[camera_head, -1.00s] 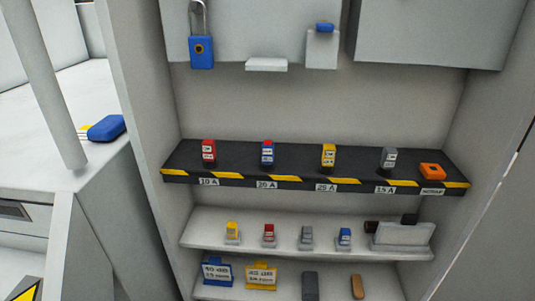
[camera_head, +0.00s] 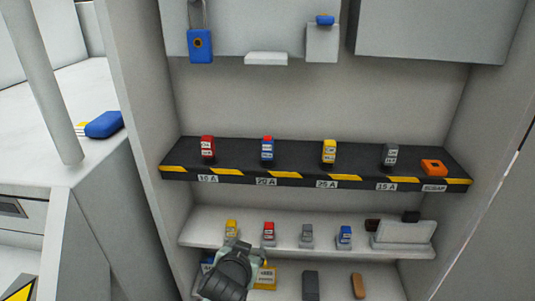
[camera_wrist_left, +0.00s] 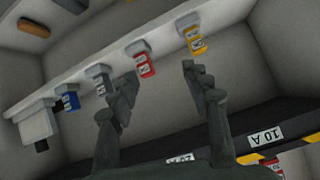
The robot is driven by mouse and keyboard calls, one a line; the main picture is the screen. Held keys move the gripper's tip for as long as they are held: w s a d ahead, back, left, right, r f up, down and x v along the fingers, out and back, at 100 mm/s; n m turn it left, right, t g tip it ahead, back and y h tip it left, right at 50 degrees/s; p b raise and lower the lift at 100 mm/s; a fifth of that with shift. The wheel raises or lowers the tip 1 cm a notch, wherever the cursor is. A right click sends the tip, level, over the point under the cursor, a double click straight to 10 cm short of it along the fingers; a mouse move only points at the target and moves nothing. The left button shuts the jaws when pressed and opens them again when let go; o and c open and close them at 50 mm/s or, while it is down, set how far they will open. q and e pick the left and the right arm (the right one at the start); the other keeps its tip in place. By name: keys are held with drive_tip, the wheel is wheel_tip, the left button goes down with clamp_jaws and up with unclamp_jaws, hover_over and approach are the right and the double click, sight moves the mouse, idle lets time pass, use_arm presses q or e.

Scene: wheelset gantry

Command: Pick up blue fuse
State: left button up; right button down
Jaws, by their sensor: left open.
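A blue fuse (camera_head: 345,236) stands in a small grey holder on the middle shelf, right of a grey fuse (camera_head: 307,235). It also shows at the left of the left wrist view (camera_wrist_left: 70,101), apart from my fingers. Another blue fuse with a red top (camera_head: 267,149) stands on the black shelf above the 20 A label. My left gripper (camera_head: 230,268) is in front of the lower shelves at the left. In the left wrist view its fingers (camera_wrist_left: 160,78) are spread and empty, near the red fuse (camera_wrist_left: 145,64) and yellow fuse (camera_wrist_left: 196,42). My right gripper is out of view.
The black shelf (camera_head: 225,173) with striped edge overhangs the middle shelf (camera_head: 285,246). A grey block (camera_head: 404,234) stands right of the blue fuse. The cabinet's side walls bound the space. A padlock (camera_head: 200,46) hangs above.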

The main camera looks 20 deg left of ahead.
use_arm(q)
drive_tip(key=w+d+r+n+t, duration=0.1)
drive_tip(key=w+r+t, duration=0.25)
drive_tip(key=r, duration=0.45)
drive_tip(key=n+t+y+b, duration=0.1)
drive_tip(key=n+t+y, duration=0.1)
drive_tip(key=t, duration=0.1)
approach(267, 145)
drive_tip(key=w, duration=0.4)
drive_tip(key=x, duration=0.3)
drive_tip(key=a+x, duration=0.1)
drive_tip(key=x, duration=0.2)
drive_tip(key=shift+w+a+p, duration=0.1)
drive_tip(key=shift+a+p, duration=0.05)
drive_tip(key=shift+p, duration=0.15)
drive_tip(key=shift+w+a, duration=0.1)
drive_tip(key=shift+w, duration=0.25)
drive_tip(key=shift+w+f, duration=0.1)
drive_tip(key=shift+w, duration=0.05)
clamp_jaws()
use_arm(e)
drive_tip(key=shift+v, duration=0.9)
